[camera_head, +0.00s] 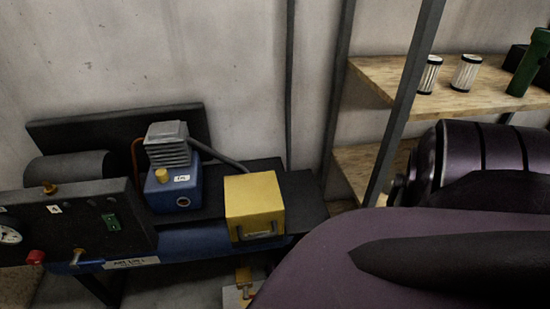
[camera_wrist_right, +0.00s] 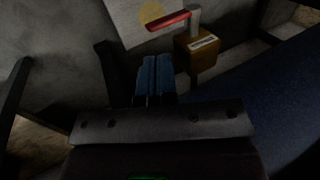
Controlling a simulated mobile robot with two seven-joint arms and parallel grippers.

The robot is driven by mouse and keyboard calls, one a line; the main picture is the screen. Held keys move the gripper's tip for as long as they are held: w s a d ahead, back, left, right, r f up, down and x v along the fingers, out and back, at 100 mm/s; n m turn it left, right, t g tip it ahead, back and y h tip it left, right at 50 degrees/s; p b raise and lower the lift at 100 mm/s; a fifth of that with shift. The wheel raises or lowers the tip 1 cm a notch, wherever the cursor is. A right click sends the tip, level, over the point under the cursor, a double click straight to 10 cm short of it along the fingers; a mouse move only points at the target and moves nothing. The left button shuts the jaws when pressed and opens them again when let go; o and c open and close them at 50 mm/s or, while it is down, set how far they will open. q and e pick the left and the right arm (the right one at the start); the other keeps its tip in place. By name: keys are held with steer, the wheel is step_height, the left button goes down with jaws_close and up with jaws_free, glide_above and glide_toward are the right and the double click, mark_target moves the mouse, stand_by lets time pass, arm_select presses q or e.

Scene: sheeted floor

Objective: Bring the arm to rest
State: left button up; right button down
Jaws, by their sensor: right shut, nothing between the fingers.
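My right arm (camera_head: 450,250) fills the lower right of the head view, large and purple-black, close to the camera. Its gripper is out of sight there. In the right wrist view my right gripper (camera_wrist_right: 155,75) shows two blue fingers side by side, shut with nothing between them. Beyond the fingers is a yellow-brown block (camera_wrist_right: 197,55) with a pale label, and a red handle (camera_wrist_right: 168,20) near it. My left gripper is in neither view.
A blue bench (camera_head: 200,242) carries a blue pump (camera_head: 173,190), a yellow box (camera_head: 254,207) and a dark panel (camera_head: 75,225) with a gauge. At right, a wooden shelf (camera_head: 390,80) holds two white filters (camera_head: 466,73) and a green bottle-like thing (camera_head: 530,62). A dark post (camera_head: 405,105) stands before it.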

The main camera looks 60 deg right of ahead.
steer(key=shift+s+r, duration=0.1)
steer(key=shift+r, duration=0.05)
arm_select(q)
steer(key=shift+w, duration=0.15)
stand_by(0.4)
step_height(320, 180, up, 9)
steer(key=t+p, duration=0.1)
steer(key=p, duration=0.9)
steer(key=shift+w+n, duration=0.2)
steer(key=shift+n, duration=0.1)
arm_select(e)
steer(key=s+a+r+n+t+h, duration=0.1)
steer(key=s+a+r+n+t, duration=0.1)
steer(key=r, duration=0.9)
steer(key=s+a+r+n+t+h, duration=0.1)
steer(key=s+a+r+n, duration=0.4)
steer(key=r, duration=0.6)
steer(key=s+a+r+n+t+h, duration=0.1)
steer(key=s+a+r+n+t, duration=0.3)
steer(key=r, duration=0.7)
steer(key=shift+a+r, duration=0.4)
steer(key=shift+a, duration=0.65)
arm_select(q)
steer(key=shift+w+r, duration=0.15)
